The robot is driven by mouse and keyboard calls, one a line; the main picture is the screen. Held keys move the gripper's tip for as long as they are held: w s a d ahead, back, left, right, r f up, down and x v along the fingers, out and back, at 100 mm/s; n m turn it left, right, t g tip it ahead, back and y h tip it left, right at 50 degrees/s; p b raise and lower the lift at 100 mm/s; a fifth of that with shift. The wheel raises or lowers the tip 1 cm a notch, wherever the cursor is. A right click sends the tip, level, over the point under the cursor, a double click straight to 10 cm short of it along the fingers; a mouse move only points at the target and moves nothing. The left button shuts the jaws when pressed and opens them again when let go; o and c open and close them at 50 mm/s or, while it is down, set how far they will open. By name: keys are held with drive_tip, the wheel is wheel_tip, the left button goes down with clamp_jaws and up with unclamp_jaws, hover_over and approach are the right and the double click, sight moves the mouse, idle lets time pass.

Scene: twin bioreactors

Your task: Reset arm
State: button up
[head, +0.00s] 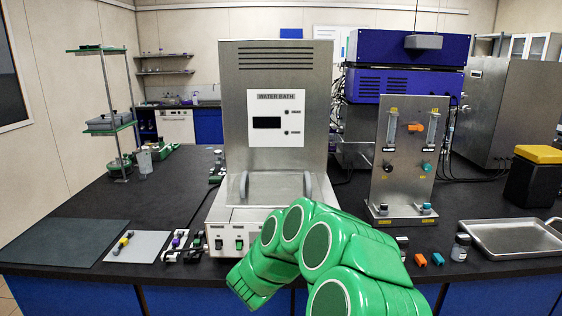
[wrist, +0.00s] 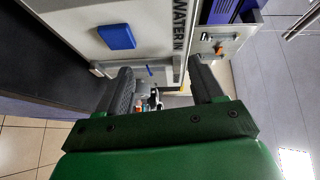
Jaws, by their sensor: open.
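My green arm crosses the lower middle of the head view, in front of the water bath (head: 277,95). The fingers of my gripper cannot be made out in the head view. In the wrist view my gripper (wrist: 160,82) has its two dark fingers spread apart. No object is held between them. Behind the gap, small things and a dark surface show, too small to name.
The bench (head: 80,195) holds a metal panel with flow tubes (head: 400,160), a metal tray (head: 510,240), a small bottle (head: 460,247) and a grey mat (head: 65,242). The wrist view shows a panel with a blue rectangle (wrist: 116,37) and tiled floor.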

drive_tip(key=a+r+n+y, duration=0.6)
drive_tip(key=a+r+y, duration=0.1)
drive_tip(key=r+y, duration=0.15)
drive_tip(key=s+a+r+n+g+y, duration=0.2)
drive_tip(key=s+n+y, duration=0.1)
drive_tip(key=s+n, duration=0.15)
drive_tip(key=s+a+r+n+g+y, duration=0.2)
drive_tip(key=s+n, duration=0.2)
drive_tip(key=s, duration=0.2)
drive_tip(key=s+d+f+n+g+h, duration=0.1)
drive_tip(key=s+d+n+g, duration=0.2)
drive_tip(key=s+d, duration=0.4)
drive_tip(key=s+d+f+n+g+h, duration=0.1)
drive_tip(key=s+d+n+g, duration=0.2)
drive_tip(key=s, duration=1.9)
drive_tip(key=s+d+f+n+g+h, duration=0.1)
drive_tip(key=s+d+n+g+h, duration=0.1)
drive_tip(key=s+d+g, duration=0.4)
drive_tip(key=s+d+n, duration=0.1)
drive_tip(key=s+d, duration=0.3)
drive_tip(key=s, duration=0.4)
drive_tip(key=shift+s+d+f, duration=0.15)
drive_tip(key=shift+s+d, duration=0.05)
drive_tip(key=shift+d, duration=0.15)
